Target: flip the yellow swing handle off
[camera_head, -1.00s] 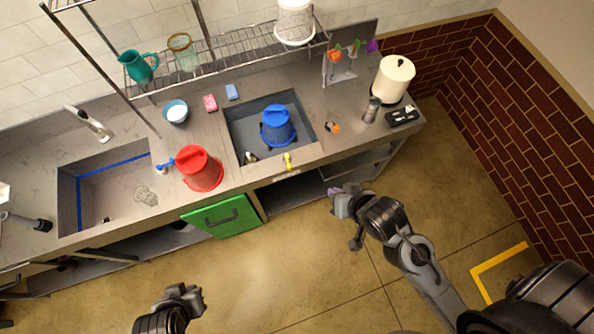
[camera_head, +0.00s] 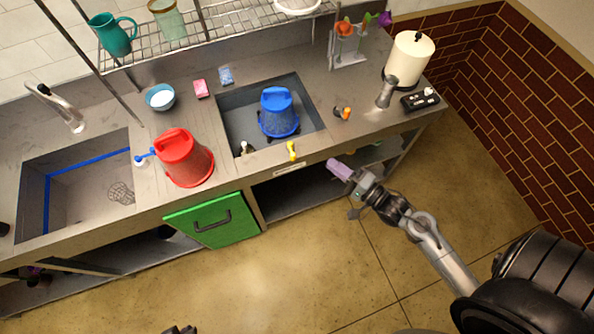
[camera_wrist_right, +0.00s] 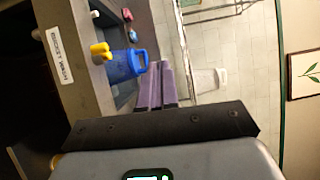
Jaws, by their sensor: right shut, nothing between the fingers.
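The yellow swing handle (camera_head: 291,150) is on the front edge of the counter, in front of the sunken basin with the blue bucket. It also shows in the right wrist view (camera_wrist_right: 100,50), upper left of my fingers. My right gripper (camera_head: 338,169) is shut and empty, with purple fingers. It is to the right of the handle and apart from it, out in front of the counter edge. Its fingers also show in the right wrist view (camera_wrist_right: 157,82). Only a tip of my left gripper (camera_head: 180,330) shows at the bottom edge of the head view.
A blue bucket (camera_head: 278,115) stands in the basin (camera_head: 236,121). A red bucket (camera_head: 185,160) stands on the counter to the left. A label plate (camera_head: 290,168) is on the counter front below the handle. A green door (camera_head: 212,220) hangs below. The floor in front is clear.

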